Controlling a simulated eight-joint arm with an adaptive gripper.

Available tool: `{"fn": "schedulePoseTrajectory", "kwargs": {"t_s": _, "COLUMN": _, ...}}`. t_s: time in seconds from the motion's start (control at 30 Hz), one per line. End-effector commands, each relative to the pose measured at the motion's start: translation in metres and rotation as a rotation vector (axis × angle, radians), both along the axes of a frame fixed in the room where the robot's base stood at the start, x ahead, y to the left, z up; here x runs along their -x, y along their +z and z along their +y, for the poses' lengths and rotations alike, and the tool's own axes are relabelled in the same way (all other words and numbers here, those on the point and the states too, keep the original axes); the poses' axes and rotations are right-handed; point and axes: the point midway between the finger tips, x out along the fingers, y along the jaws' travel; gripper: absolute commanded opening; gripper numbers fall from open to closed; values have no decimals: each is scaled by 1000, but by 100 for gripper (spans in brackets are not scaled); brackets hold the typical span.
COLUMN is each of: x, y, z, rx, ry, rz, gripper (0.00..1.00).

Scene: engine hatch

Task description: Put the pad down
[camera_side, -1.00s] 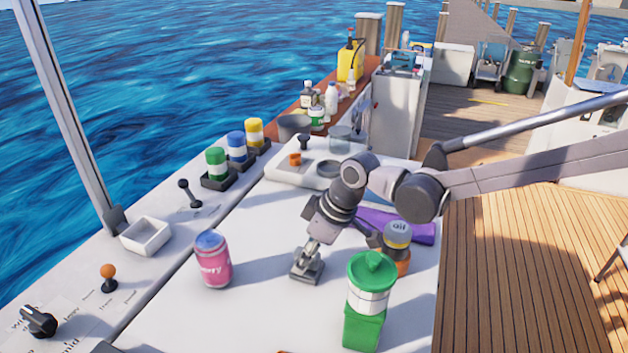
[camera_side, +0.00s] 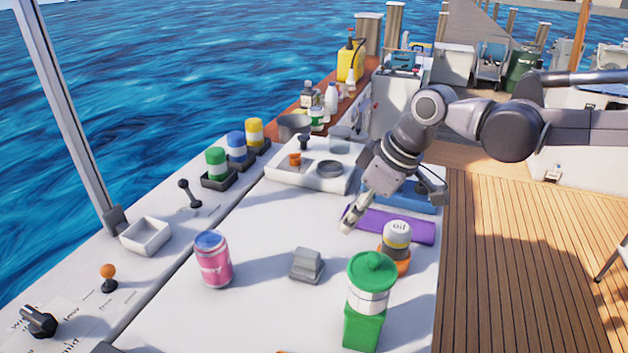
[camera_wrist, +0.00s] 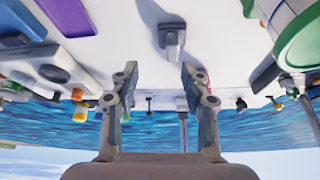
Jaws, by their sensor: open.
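The grey pad (camera_side: 307,265), a small block with a raised ridge on top, sits on the white hatch surface (camera_side: 265,320) left of the oil bottle. It also shows in the wrist view (camera_wrist: 172,40), beyond the fingertips and clear of them. My gripper (camera_side: 350,219) is back and to the right of the pad in the side view, raised near the left end of a purple item. In the wrist view its two fingers (camera_wrist: 158,80) stand apart with nothing between them.
A pink can (camera_side: 212,258) stands left of the pad. The oil bottle (camera_side: 396,248) and a green container (camera_side: 368,300) stand to its right. The purple item (camera_side: 400,226) and a blue item (camera_side: 412,196) lie behind. A white tray (camera_side: 280,174) is at the back.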

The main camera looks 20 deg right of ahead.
Motion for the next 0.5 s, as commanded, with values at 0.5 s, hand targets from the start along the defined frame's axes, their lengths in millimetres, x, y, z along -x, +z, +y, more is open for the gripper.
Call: {"fn": "schedulePoseTrajectory", "kwargs": {"t_s": 0.5, "x": 104, "y": -19, "z": -165, "rx": -55, "ry": -515, "rz": -136, "gripper": 46}}
